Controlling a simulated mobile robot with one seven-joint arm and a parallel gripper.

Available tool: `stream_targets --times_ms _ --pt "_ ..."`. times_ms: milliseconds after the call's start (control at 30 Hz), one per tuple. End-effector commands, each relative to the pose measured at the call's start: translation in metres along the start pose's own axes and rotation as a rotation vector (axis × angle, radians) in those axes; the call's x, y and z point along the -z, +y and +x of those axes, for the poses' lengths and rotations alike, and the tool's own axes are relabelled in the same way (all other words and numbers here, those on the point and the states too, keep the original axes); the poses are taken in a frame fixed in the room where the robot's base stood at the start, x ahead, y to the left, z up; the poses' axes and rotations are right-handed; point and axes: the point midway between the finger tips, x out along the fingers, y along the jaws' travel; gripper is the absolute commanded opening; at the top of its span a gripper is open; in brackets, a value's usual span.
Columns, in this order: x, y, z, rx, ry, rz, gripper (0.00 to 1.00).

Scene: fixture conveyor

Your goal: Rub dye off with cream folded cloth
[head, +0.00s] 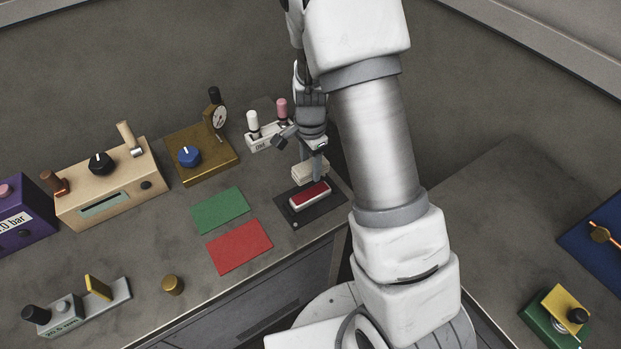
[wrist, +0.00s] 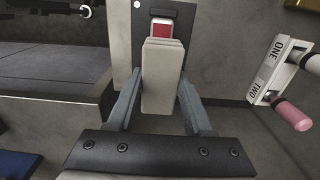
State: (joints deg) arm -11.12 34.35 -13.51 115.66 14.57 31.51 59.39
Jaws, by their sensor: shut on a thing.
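The cream folded cloth (head: 306,174) is held between the fingers of my gripper (head: 316,163). In the wrist view the cloth (wrist: 163,78) stands out beyond the fingertips of my gripper (wrist: 160,98). A white block with a red dyed top (head: 310,196) lies on a dark plate (head: 327,208). The cloth is just behind the red area in the head view; I cannot tell whether they touch. In the wrist view the red patch (wrist: 161,31) shows beyond the cloth's end, and the cloth hides part of the block.
A green mat (head: 220,210) and a red mat (head: 239,247) lie left of the plate. A white holder (head: 262,138) with white and pink handles stands behind. A brass gauge unit (head: 202,155) and a beige box (head: 110,188) stand further left.

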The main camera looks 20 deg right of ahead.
Motion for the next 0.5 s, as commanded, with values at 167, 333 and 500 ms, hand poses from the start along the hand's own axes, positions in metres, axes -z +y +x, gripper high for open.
stream_targets --times_ms 167,333,500 --pt "-0.0002 0.0008 0.0038 -0.002 -0.002 0.001 0.00" --pt "-0.0002 0.0004 0.0050 -0.001 -0.001 0.000 0.00" --pt "-0.0003 0.0004 0.0066 -0.001 -0.001 0.000 0.00"
